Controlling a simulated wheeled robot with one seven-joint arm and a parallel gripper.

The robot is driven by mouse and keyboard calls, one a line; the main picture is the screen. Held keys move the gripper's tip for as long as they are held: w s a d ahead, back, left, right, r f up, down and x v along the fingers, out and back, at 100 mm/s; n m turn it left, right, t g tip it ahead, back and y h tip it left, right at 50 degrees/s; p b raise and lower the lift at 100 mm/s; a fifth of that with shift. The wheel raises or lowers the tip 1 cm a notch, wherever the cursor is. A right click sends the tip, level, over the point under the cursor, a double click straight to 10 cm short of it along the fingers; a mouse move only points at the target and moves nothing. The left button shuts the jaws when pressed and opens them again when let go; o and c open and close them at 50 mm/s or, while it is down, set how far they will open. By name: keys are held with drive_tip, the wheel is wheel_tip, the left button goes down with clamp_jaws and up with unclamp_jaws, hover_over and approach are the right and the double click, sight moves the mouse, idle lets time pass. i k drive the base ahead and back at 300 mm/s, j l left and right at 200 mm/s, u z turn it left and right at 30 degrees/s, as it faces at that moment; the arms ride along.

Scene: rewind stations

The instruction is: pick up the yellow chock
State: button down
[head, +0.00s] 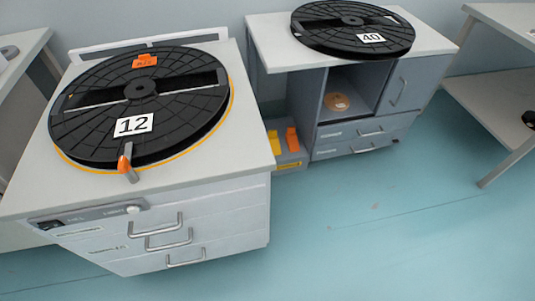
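The yellow chock (273,142) is in the head view, in the gap between the two stations, low down. It stands on a small grey holder (292,160) whose front bears a yellow strip. An orange chock (292,139) stands just to the right of it on the same holder. The left station's cabinet hides part of the holder's left side. My gripper is not in view.
The left station (215,190) carries a large black reel marked 12 (190,97), with an orange-tipped lever at its front edge. The right station (425,38) carries a reel marked 40 (335,40). The blue floor (370,220) in front is clear. A table (495,90) stands at right.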

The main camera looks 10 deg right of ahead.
sight(273, 138)
drive_tip(key=i+l+u, duration=0.15)
drive_tip(key=i+l, duration=0.3)
drive_tip(key=i+l+u, duration=0.15)
drive_tip(key=i+l, duration=0.35)
drive_tip(key=i+l+u, duration=0.15)
drive_tip(key=i+l, duration=0.3)
drive_tip(key=i+l+u, duration=0.15)
drive_tip(key=i+l, duration=0.2)
drive_tip(key=l, duration=0.35)
